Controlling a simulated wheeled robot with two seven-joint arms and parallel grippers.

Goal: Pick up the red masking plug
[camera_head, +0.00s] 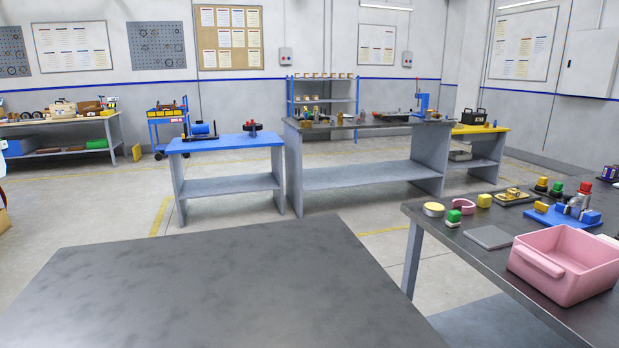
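A small red capped piece (585,187), which looks like the red masking plug, is at the far right of the right-hand workbench. Neither of my grippers is in view.
The near grey table (220,290) is bare.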

